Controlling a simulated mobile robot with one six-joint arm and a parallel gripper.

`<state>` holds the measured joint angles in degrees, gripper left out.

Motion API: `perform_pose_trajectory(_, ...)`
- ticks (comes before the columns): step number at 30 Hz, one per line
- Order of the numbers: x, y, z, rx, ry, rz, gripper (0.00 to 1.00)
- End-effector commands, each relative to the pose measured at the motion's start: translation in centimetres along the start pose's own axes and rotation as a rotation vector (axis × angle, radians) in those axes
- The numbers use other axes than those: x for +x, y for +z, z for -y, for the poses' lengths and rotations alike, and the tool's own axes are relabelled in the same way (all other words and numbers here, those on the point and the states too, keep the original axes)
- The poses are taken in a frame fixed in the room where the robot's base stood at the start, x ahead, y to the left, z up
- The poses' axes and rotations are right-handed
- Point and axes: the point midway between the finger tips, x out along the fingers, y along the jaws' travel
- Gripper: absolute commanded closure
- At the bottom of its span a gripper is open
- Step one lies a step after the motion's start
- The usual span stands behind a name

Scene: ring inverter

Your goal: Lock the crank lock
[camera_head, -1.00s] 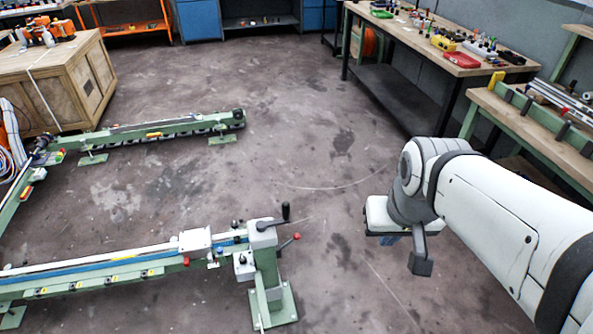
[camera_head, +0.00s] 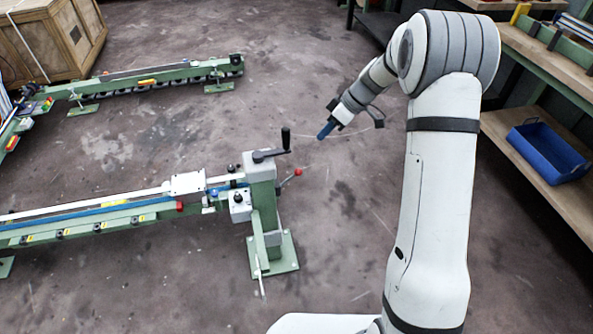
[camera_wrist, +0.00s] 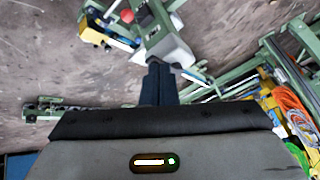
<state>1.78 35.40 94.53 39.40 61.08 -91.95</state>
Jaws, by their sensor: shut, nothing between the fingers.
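The green end post (camera_head: 262,190) of the rail stands on a foot plate. A crank with a black upright handle (camera_head: 285,139) sits on its top, and a lever with a red ball knob (camera_head: 298,172) sticks out from its right side. I cannot tell which part is the crank lock. My gripper (camera_head: 325,131) is to the right of the crank handle and apart from it. Its blue fingers (camera_wrist: 158,85) are shut and empty. The wrist view also shows the red knob (camera_wrist: 127,16) and the post (camera_wrist: 165,42) beyond the fingertips.
A long green rail (camera_head: 90,218) runs left from the post, with a white carriage (camera_head: 187,182) near it. A second rail (camera_head: 150,82) lies farther back. A workbench (camera_head: 545,60) and a blue bin (camera_head: 548,151) are at the right. The floor around my gripper is clear.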

Motion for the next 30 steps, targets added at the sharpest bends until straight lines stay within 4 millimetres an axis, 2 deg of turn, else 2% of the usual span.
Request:
perform_pose_trajectory(1,3.1,1.0,-2.0,-0.043,-0.02,-0.023,1.0)
perform_pose_trajectory(3,5.5,1.5,-3.8,-0.109,-0.035,-0.057,1.0)
perform_pose_trajectory(6,8.2,1.9,-5.7,-0.183,-0.046,-0.097,1.0)
perform_pose_trajectory(9,9.7,2.2,-6.7,-0.229,-0.052,-0.122,1.0)
perform_pose_trajectory(13,10.3,2.3,-7.2,-0.254,-0.054,-0.135,1.0)
perform_pose_trajectory(23,10.5,2.2,-7.1,-0.256,-0.055,-0.134,1.0)
perform_pose_trajectory(26,11.2,2.2,-7.0,-0.256,-0.056,-0.133,1.0)
perform_pose_trajectory(30,13.4,1.9,-6.8,-0.256,-0.058,-0.133,1.0)
